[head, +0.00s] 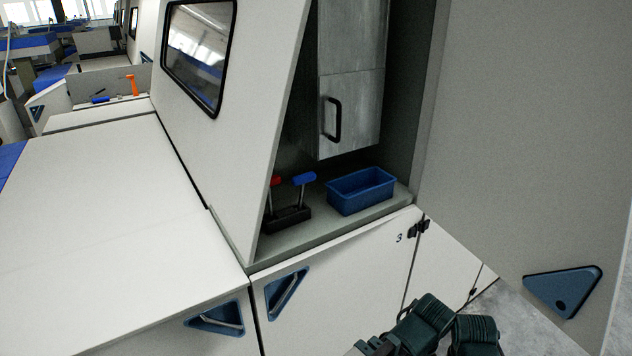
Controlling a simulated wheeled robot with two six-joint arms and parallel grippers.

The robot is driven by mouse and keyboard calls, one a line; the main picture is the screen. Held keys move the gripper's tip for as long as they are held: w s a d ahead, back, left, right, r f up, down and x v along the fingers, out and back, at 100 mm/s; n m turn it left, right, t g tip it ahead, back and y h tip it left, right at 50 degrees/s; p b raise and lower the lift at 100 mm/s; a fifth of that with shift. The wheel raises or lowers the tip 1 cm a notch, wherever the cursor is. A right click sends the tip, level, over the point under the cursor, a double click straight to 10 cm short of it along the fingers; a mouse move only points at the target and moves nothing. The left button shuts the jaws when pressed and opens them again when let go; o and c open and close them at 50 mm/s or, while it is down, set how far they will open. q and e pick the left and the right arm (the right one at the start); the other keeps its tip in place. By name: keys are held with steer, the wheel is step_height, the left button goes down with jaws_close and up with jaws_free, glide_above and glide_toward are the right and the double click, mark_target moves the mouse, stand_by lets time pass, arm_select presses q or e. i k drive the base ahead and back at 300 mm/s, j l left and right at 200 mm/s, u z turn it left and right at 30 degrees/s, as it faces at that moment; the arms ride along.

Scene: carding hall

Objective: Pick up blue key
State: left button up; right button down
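The blue key (304,179) has a blue T-shaped grip on a metal shaft. It stands upright in a small black holder (288,219) on the cabinet's grey shelf. A red-gripped key (276,182) stands to its left in the same holder, partly hidden by the cabinet's slanted side panel. My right gripper (453,328), dark green, shows at the bottom edge, outside the cabinet, below and to the right of the keys and apart from them. Nothing shows in it, and I cannot tell whether it is open. My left gripper is not in view.
A blue bin (362,190) sits on the shelf right of the keys, under a grey metal box with a black handle (332,119). An open white door (530,130) stands at the right. Small blue (99,99) and orange (131,85) tools lie far left.

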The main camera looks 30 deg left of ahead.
mark_target(302, 179)
steer(key=k+u, duration=0.1)
steer(key=u, duration=1)
steer(key=j+z, duration=0.15)
steer(key=z, duration=0.25)
steer(key=k+j+z, duration=0.1)
steer(key=z, duration=0.35)
steer(key=k+j+z, duration=0.1)
steer(key=z, duration=0.3)
